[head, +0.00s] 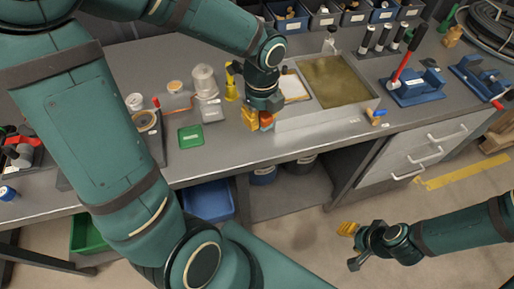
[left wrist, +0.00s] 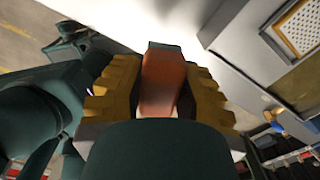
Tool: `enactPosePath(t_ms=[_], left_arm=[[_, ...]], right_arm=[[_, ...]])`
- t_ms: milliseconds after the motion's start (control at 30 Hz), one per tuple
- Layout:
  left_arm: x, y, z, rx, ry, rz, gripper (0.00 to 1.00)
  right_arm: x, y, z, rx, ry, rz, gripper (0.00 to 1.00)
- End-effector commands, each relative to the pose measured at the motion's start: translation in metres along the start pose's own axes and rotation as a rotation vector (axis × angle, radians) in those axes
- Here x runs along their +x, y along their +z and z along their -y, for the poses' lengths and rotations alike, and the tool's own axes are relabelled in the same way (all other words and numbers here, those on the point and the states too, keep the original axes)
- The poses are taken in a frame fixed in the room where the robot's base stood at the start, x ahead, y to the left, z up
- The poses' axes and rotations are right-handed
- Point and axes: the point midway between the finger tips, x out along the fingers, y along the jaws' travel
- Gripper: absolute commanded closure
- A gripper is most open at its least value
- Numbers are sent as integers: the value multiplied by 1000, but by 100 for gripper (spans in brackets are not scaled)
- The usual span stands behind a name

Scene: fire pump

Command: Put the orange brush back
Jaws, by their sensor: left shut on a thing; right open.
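My left gripper (head: 258,121) is over the front part of the workbench, just left of the metal basin. It is shut on the orange brush (left wrist: 160,83), gripped between the yellow fingers in the left wrist view. In the head view only a small orange part of the brush (head: 267,119) shows; the fingers hide the rest. I cannot tell whether the brush touches the bench. My right gripper (head: 351,246) is open and empty, low over the floor in front of the bench.
The metal basin (head: 292,127) has a murky yellowish bottom. A blue vise-like tool (head: 418,90) stands right. Small bins (head: 322,20) line the back.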

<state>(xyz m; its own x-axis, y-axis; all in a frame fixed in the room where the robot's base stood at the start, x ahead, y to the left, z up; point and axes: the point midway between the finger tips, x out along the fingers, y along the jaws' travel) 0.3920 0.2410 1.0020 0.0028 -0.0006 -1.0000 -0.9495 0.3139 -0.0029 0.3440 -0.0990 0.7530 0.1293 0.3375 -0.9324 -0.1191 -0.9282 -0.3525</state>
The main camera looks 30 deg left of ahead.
Motion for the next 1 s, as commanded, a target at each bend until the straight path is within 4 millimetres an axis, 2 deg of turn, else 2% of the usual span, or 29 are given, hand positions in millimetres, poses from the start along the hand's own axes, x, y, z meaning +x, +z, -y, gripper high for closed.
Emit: enactPosePath(t_ms=[233, 533, 700, 1000], left_arm=[[46, 0, -1, 1, 5, -1, 100], [70, 0, -1, 1, 3, -1, 100], [94, 0, -1, 0, 4, -1, 100], [98, 0, -1, 0, 1, 0, 100]], right_arm=[[17, -1, -6, -1, 0, -7, 53], [24, -3, -9, -2, 1, -12, 53], [34, -4, -13, -2, 1, -16, 53], [34, -4, -13, -2, 1, -18, 53]])
